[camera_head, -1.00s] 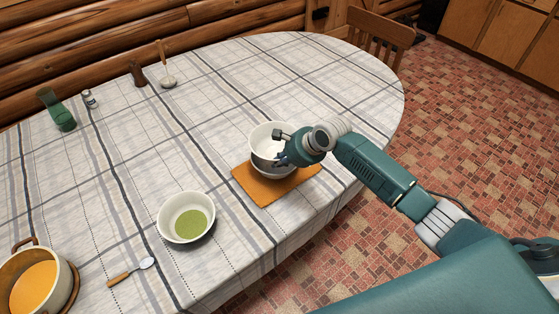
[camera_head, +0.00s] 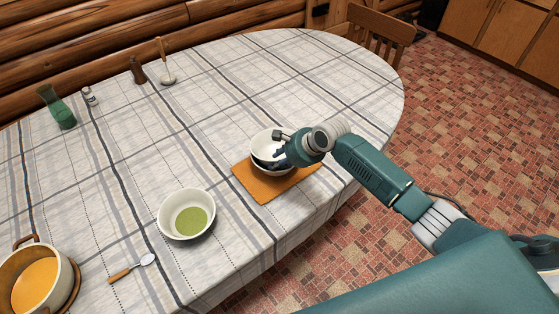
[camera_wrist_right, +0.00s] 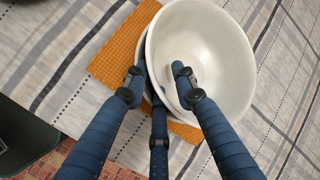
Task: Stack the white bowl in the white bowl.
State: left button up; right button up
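A white bowl (camera_head: 264,142) sits in a second white bowl (camera_head: 272,172) on an orange mat (camera_head: 263,193) near the table's right edge. In the right wrist view the upper bowl (camera_wrist_right: 215,60) looks tilted, and a rim of the lower bowl shows past its left side. My right gripper (camera_head: 282,157) is at the near right rim of the upper bowl. In the wrist view its fingers (camera_wrist_right: 158,90) are spread around that rim, one over the inside, and look open. The fingers partly hide the contact. My left gripper is not in view.
Another white bowl (camera_head: 170,218) with green contents stands to the left. A spoon (camera_head: 132,268) and a pot (camera_head: 62,292) of orange soup are at the front left. The table's middle is clear.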

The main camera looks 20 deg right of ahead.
jog(key=shift+r, duration=0.15)
jog(key=shift+w+r, duration=0.1)
jog(key=shift+r, duration=0.2)
jog(key=b+v, duration=0.1)
jog(key=v, duration=1.1)
jog(key=shift+r, duration=0.2)
